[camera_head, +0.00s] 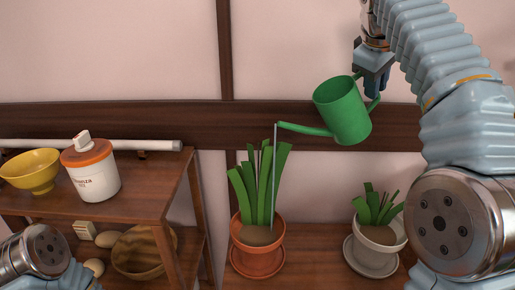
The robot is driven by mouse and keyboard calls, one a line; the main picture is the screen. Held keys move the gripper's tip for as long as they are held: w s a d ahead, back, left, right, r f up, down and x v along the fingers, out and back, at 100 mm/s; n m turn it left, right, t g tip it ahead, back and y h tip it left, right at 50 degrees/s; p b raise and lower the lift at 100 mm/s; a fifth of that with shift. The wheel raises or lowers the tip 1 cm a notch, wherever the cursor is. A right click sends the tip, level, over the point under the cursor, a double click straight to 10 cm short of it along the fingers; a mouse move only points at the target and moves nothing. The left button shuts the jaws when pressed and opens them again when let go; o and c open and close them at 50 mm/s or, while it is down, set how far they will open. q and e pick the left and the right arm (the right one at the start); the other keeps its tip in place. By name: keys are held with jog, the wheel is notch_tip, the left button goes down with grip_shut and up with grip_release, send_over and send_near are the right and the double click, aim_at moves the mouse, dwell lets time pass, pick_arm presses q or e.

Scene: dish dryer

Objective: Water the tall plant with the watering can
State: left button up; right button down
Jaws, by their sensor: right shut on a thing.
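A green watering can (342,110) hangs in the air, tilted, with its spout to the left. My right gripper (373,88) is shut on the can's handle at its right side. A thin grey stream of water (274,170) falls from the spout tip down to the tall plant's pot. The tall plant (247,190) has long green leaves and stands in an orange terracotta pot (259,262) on a saucer, below and left of the can. At the lower left only part of my left arm shows; its gripper is out of view.
A smaller plant (377,206) in a grey pot (377,256) stands to the right on the same wooden surface (315,262). A shelf at left holds a yellow bowl (31,171) and a white jar (93,175) with an orange lid; a brown bowl (140,254) sits below.

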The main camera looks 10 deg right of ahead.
jog(key=shift+a+r, duration=0.1)
jog(key=shift+a+r, duration=0.1)
jog(key=shift+r, duration=0.05)
jog(key=shift+a+r, duration=0.2)
dwell(0.7)
jog(key=d+f+m+y+p, duration=0.1)
jog(key=d+f+y, duration=0.5)
jog(key=f, duration=0.7)
jog(key=shift+w+d+m+g, duration=0.2)
jog(key=shift+d+m+g, duration=0.1)
jog(key=shift+d, duration=0.25)
dwell(0.7)
